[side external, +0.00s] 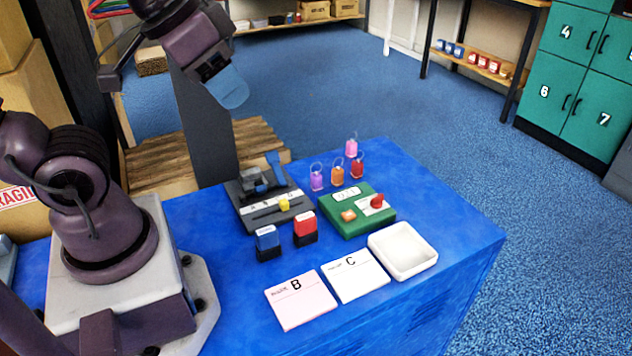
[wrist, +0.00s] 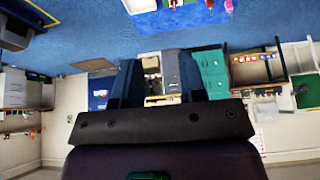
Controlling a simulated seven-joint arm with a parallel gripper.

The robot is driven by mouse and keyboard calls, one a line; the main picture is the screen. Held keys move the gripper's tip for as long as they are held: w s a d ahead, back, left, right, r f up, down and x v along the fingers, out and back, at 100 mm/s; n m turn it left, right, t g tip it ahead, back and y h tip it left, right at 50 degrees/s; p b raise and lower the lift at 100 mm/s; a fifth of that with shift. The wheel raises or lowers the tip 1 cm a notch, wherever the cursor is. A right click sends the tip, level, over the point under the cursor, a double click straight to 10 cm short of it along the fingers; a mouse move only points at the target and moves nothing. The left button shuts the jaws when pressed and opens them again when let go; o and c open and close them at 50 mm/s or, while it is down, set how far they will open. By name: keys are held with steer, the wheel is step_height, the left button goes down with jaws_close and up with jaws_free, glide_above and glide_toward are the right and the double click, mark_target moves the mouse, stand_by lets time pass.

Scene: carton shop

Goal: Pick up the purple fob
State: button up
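The purple fob (side external: 317,181) stands on the blue table in the side view, at the left end of a small group of fobs, with a thin ring on top. My gripper (side external: 232,92) is high above the table's back left, well up and to the left of the fob, with blue fingertips. In the wrist view my gripper (wrist: 160,82) shows two dark fingers with a gap between them; it is empty. The purple fob cannot be made out for certain in the wrist view.
An orange fob (side external: 337,176), a red fob (side external: 357,169) and a pink fob (side external: 351,148) stand close by. A green box (side external: 345,218) is just in front; a dark grey device (side external: 250,212) is to the left. Stamps, cards and a white tray (side external: 402,268) fill the front.

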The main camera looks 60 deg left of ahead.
steer(key=n+g+y, duration=0.5)
steer(key=n, duration=1.2)
glide_toward(317, 174)
steer(key=x, duration=1)
steer(key=shift+a+f, duration=0.1)
steer(key=shift+f, duration=0.2)
steer(key=c, duration=0.7)
